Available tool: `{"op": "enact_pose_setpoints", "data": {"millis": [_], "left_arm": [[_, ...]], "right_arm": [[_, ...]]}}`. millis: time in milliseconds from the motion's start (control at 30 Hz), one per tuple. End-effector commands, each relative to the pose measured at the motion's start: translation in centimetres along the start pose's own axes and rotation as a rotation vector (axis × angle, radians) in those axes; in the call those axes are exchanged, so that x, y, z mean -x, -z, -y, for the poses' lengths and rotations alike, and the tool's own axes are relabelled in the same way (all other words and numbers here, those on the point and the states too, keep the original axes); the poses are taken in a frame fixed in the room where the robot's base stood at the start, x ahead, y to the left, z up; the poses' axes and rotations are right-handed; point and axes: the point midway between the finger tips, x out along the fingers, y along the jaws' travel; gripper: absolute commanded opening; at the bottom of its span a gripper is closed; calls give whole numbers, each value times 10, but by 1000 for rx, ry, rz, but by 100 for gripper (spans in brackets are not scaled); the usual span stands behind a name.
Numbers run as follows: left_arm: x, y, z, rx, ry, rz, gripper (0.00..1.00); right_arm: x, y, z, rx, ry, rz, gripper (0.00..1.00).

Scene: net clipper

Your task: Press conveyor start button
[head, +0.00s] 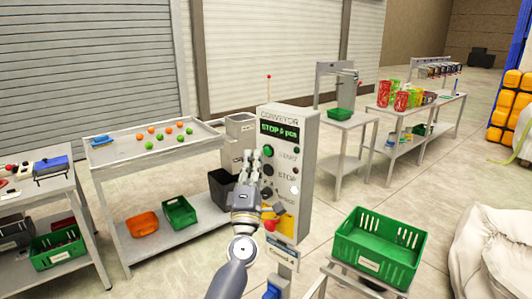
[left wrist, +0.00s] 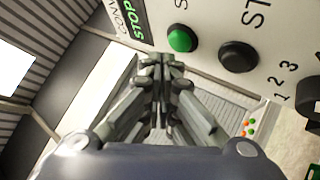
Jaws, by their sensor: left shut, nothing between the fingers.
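The conveyor control box (head: 304,150) is a light grey upright panel on a post, with a lit green display (head: 279,131) that reads STOP and a pcs count. The green start button (head: 268,151) sits below the display, beside the word START. The dark stop button (head: 268,170) is below it. My left gripper (head: 254,154) is shut and empty, close in front of the panel, just left of the start button. In the left wrist view its fingertips (left wrist: 162,62) are near the green button (left wrist: 180,40), with a gap in the picture; contact is not visible. My right gripper is out of view.
A red mushroom button (head: 271,225) is low on the panel. A green crate (head: 380,247) stands at front right. A table with orange and green balls (head: 130,140) is behind left, and a dark bin (head: 220,187) is behind my gripper. Shelving tables stand at back right.

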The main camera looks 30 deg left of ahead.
Motion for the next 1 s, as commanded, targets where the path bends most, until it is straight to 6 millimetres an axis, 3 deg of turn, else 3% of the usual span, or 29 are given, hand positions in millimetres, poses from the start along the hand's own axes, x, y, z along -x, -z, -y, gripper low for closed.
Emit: {"op": "enact_pose_setpoints", "data": {"millis": [1000], "left_arm": [[-6,-5,4,0,0,0,0]], "right_arm": [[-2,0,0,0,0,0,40]]}}
